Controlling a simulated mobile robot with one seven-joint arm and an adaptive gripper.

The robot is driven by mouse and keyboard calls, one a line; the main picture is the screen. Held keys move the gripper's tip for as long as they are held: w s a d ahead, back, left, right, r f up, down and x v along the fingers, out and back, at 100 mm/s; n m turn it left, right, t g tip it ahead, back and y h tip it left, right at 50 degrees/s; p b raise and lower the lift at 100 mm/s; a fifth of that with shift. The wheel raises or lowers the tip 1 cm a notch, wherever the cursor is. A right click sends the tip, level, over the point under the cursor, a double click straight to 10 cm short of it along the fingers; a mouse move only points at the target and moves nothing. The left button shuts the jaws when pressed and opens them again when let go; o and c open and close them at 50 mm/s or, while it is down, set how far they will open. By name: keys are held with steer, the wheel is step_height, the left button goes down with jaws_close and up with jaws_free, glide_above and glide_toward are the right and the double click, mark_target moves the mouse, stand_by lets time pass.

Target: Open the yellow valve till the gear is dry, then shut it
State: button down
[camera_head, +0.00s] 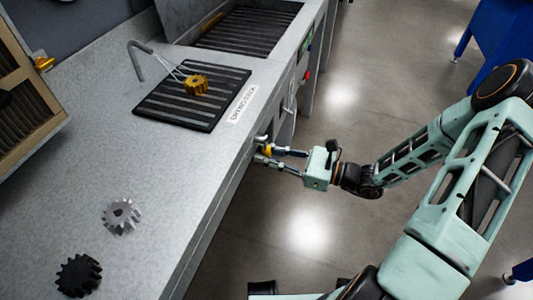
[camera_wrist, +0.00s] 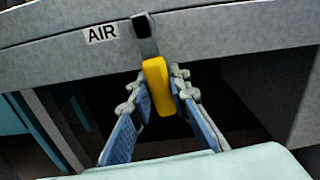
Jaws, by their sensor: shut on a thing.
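The yellow valve (camera_wrist: 158,86) hangs from a dark fitting below the AIR label (camera_wrist: 102,33) on the bench front. My gripper (camera_wrist: 164,98) has its blue-padded fingers on both sides of the yellow handle and is shut on it. In the head view my gripper (camera_head: 272,156) reaches the bench front from the right, and only a bit of yellow shows there. The gold-coloured gear (camera_head: 195,85) lies on the black ribbed drying mat (camera_head: 160,105). Pale streaks run from the bent grey nozzle (camera_head: 138,58) to the gear. I cannot tell whether the gear is wet.
A grey metal gear (camera_head: 121,216) and a black gear (camera_head: 78,275) lie on the bench top (camera_head: 165,180) at the near left. A ribbed basin (camera_head: 245,30) is at the back. A red button (camera_head: 307,75) sits on the bench front. The floor right of the bench is clear around my arm.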

steer(key=shift+w, duration=0.1)
stand_by(0.4)
steer(key=n, duration=0.1)
steer(key=w+n, duration=0.1)
steer(key=shift+w+d+r+n, duration=0.1)
steer(key=shift+d+r+n, duration=0.05)
steer(key=shift+d+n, duration=0.2)
steer(key=shift+w+d+r+n+b, duration=0.2)
steer(key=shift+w+r+n, duration=0.35)
steer(key=shift+n, duration=1.05)
steer(key=shift+w+d+r+n+b, duration=0.15)
steer(key=shift+w+r+n, duration=0.45)
steer(key=shift+n, duration=0.95)
steer(key=shift+w+d+r+n+b, duration=0.2)
steer(key=shift+w+r+n, duration=0.35)
steer(key=shift+n, duration=1.05)
steer(key=c, duration=1.8)
jaws_free()
